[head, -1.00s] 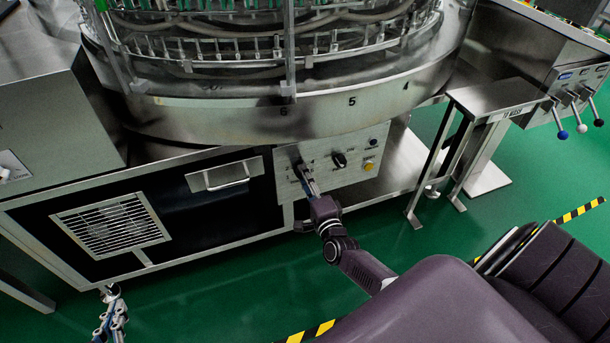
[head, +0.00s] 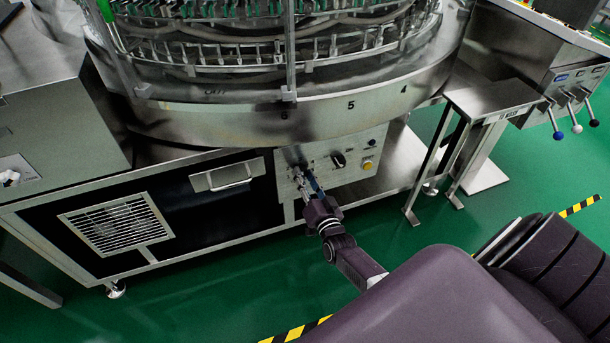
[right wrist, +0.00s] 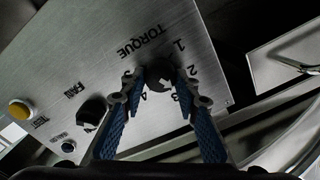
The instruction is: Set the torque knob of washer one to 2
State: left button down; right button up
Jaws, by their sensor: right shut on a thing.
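A white arrow on the knob's face points down and right, roughly at the 3. My right gripper (right wrist: 161,80) has its blue-padded fingers on either side of the knob and is shut on it. In the head view my right gripper (head: 302,180) is at the left part of the control panel (head: 352,178) of the washer, largely covering the knob. My left gripper is not in view.
The fan knob (head: 338,159) and a yellow test button (head: 367,165) are right of the torque knob in the head view. The washer's round rim (head: 320,115) overhangs the panel. A steel side table (head: 490,98) stands to the right. Green floor is clear in front.

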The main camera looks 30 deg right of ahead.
jog(key=n, duration=0.3)
jog(key=shift+a+n+p, duration=0.1)
jog(key=shift+n+p, duration=0.2)
jog(key=shift+n, duration=1.4)
jog(key=o, duration=1.2)
jog(key=shift+c, duration=0.2)
jog(key=v, duration=1.2)
jog(key=shift+f, duration=0.1)
